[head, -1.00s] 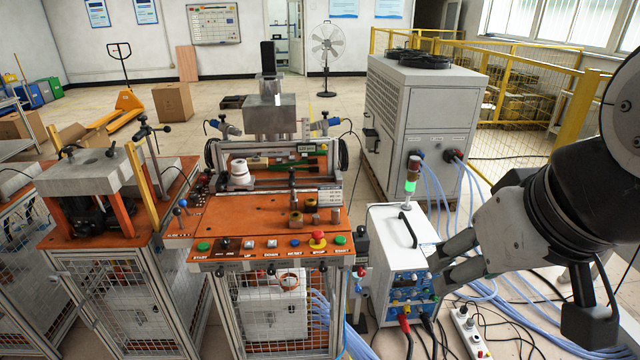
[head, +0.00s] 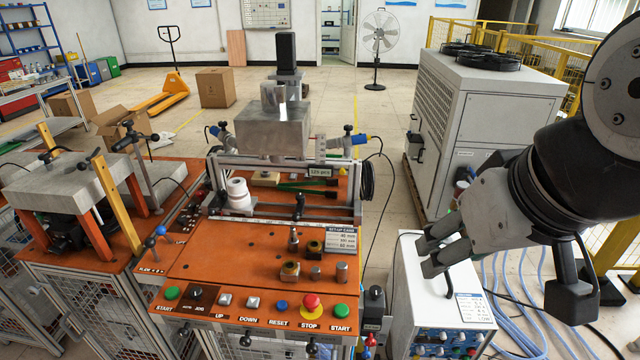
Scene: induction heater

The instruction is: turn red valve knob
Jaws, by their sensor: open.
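A small red part (head: 371,341) shows low at the right front corner of the orange-topped machine bench (head: 225,255), beside a blue part. It may be the red valve knob, but it is too small to tell its shape. A red mushroom button (head: 311,302) on a yellow ring sits on the bench's front panel, labelled STOP. My gripper (head: 427,257) comes in from the right with open, empty fingers pointing left. It appears above the white heater box (head: 410,290), to the right of and above the small red part, apart from it.
Green START buttons (head: 340,311) and other controls line the panel. A large grey chiller cabinet (head: 480,120) stands behind my arm. Blue hoses (head: 520,300) and cables lie on the floor at right. A press (head: 75,195) stands at left.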

